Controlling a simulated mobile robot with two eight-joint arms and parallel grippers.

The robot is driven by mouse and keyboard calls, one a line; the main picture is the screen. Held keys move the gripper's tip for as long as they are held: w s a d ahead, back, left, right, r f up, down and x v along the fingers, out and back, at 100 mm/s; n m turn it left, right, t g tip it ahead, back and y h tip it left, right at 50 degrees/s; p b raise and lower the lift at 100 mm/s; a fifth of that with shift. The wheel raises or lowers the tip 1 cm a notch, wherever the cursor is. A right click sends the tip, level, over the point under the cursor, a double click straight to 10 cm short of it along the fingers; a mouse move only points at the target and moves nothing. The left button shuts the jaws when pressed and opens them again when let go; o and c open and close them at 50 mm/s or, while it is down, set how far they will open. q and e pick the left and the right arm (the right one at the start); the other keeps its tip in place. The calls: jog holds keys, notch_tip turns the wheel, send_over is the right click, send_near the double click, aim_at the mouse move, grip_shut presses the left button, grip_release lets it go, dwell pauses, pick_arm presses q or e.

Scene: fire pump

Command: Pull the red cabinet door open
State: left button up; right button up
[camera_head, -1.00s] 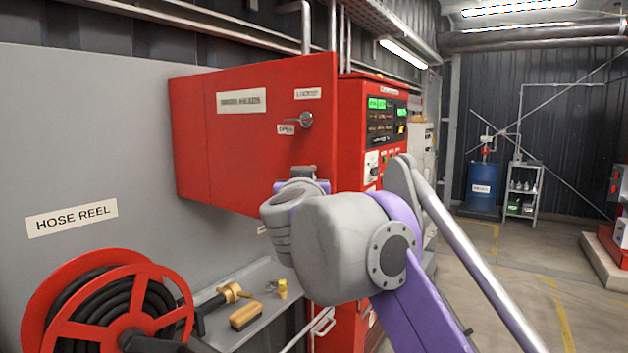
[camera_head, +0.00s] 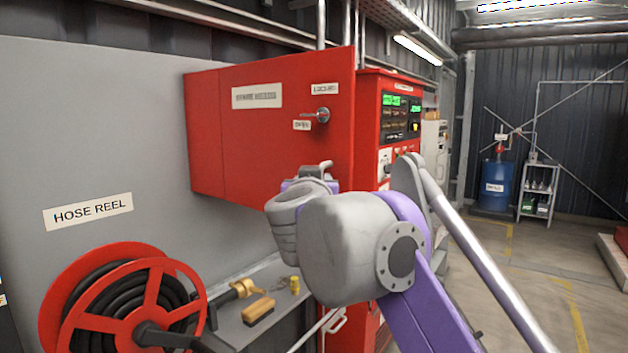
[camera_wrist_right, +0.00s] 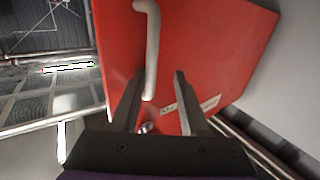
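The red cabinet (camera_head: 205,140) hangs on the grey wall. I see no open gap at the door. In the right wrist view the door (camera_wrist_right: 225,60) fills the middle, with a pale bar handle (camera_wrist_right: 151,40) on it. My right gripper (camera_wrist_right: 158,75) is open, and the handle's lower part shows between its fingers. I cannot tell whether they touch it. In the head view my right wrist and arm hide most of this gripper. My left gripper is not in view.
A red hose reel (camera_head: 125,300) stands at the lower left. A grey shelf (camera_head: 285,315) below the cabinet holds a brush (camera_head: 258,311) and brass fittings. A red control panel (camera_head: 400,115) stands close beyond the cabinet. The floor at the right is open.

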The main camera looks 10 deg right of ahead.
jog(key=shift+s+r, duration=0.1)
jog(key=shift+s, duration=0.05)
jog(key=shift+s, duration=0.1)
jog(key=s+a+b, duration=0.1)
jog(key=s+a, duration=0.1)
jog(key=s, duration=0.8)
jog(key=shift+s, duration=0.25)
